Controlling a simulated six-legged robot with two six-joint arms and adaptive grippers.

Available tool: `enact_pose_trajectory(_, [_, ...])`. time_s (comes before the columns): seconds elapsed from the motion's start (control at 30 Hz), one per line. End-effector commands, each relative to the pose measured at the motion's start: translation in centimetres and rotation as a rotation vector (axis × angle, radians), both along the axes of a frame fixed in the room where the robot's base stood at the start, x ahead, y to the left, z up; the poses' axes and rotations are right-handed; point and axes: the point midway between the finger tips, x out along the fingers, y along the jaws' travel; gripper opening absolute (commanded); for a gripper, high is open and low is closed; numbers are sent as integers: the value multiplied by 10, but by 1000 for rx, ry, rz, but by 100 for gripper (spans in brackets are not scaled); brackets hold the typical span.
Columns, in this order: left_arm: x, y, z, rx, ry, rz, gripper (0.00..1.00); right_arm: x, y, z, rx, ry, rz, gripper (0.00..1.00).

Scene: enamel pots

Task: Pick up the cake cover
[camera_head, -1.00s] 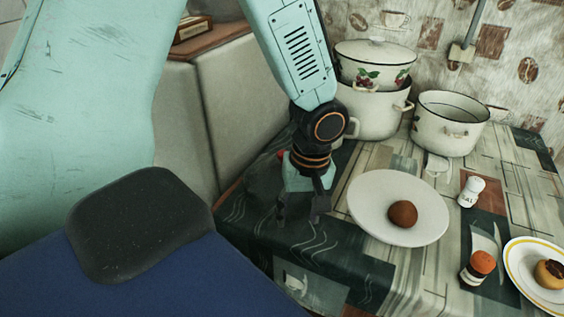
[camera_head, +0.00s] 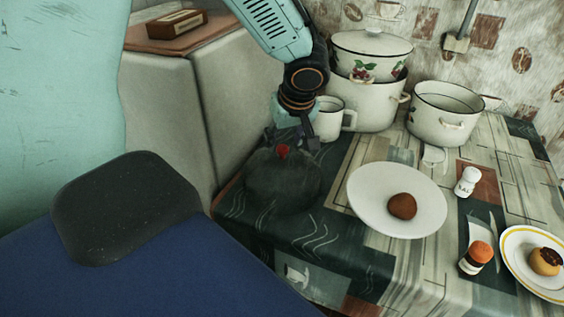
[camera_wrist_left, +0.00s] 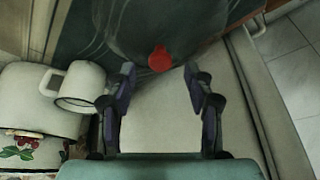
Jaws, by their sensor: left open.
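The cake cover (camera_head: 268,185) is a see-through dark dome with a red knob (camera_head: 283,151). It stands on the table's left part, left of the white plate. My left gripper (camera_head: 291,139) is open and empty, just behind and above the knob in the head view. In the left wrist view the cover (camera_wrist_left: 185,22) is at the top, and its knob (camera_wrist_left: 160,57) lies in line with the gap between the open fingertips (camera_wrist_left: 159,70). No finger visibly touches the knob. My right gripper is in neither view.
A white mug (camera_head: 328,122) stands close behind the gripper, with enamel pots (camera_head: 368,108) beyond it. The white plate (camera_head: 370,205) holds a brown bun (camera_head: 403,206). A salt shaker (camera_head: 467,182) and an orange-capped jar (camera_head: 475,258) stand further right.

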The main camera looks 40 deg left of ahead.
Motion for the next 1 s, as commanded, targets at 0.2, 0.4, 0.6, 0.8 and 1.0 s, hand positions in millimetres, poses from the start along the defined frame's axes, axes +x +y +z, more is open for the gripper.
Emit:
enact_pose_trajectory(0.2, [3,8,-23,-2,1,1,53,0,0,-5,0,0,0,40])
enact_pose_trajectory(0.4, [4,10,-24,0,0,-1,53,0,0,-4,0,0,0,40])
enact_pose_trajectory(0.6, [4,9,-24,-1,0,-1,41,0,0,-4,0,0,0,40])
enact_pose_trajectory(0.8, [3,9,-24,-1,0,-1,24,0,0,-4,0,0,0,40])
enact_pose_trajectory(1.0, [3,9,-24,-1,0,-1,7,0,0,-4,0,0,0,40])
